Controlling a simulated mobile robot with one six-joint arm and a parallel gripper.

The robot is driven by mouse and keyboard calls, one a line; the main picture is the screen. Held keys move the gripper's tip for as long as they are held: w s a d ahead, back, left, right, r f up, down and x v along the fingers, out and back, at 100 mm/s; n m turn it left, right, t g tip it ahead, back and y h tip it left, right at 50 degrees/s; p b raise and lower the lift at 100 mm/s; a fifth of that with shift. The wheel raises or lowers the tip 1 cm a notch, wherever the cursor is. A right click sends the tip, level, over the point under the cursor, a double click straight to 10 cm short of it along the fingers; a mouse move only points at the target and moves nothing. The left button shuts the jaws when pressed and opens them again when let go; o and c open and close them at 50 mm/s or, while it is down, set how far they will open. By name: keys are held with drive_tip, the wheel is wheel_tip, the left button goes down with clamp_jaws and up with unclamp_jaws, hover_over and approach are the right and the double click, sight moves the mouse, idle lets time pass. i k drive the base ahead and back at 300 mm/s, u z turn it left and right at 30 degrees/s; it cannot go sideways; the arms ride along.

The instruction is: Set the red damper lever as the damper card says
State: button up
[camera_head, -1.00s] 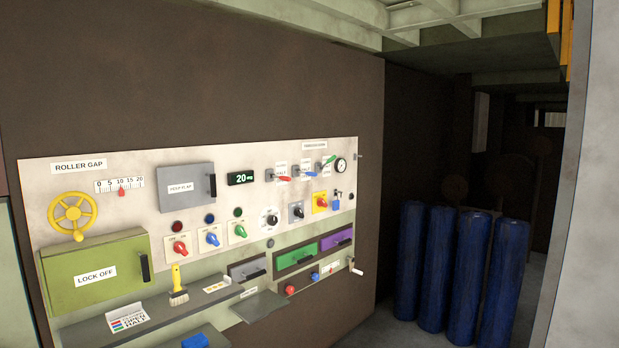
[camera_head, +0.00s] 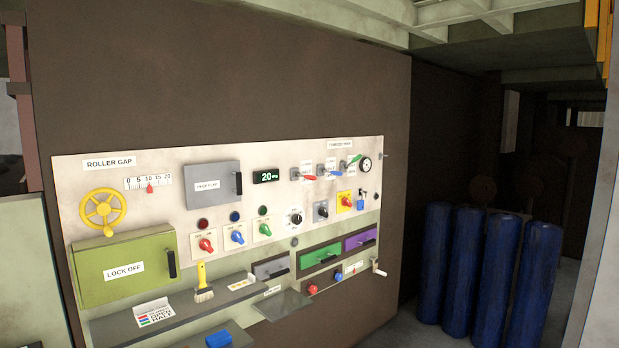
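The red lever (camera_head: 309,178) sits at the upper right of the pale control panel (camera_head: 225,165), left of a blue lever and a green lever. Its handle looks nearly level and points right. Small plates behind the levers are too small to read surely. A white card (camera_head: 153,313) with coloured bars lies on the grey shelf under the panel. Words like "OPEN" and "HALF" show on it, but which goes with which colour I cannot tell. My gripper is not in view.
The blue lever (camera_head: 331,173) and green lever (camera_head: 354,160) are close beside the red one. A brush (camera_head: 203,284) and a blue block (camera_head: 219,339) are at the shelves. Several blue cylinders (camera_head: 488,265) stand at the right. A green box (camera_head: 124,268) juts out at left.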

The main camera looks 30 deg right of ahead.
sight(295, 175)
drive_tip(key=u, duration=0.35)
drive_tip(key=i, duration=1)
drive_tip(key=z, duration=0.3)
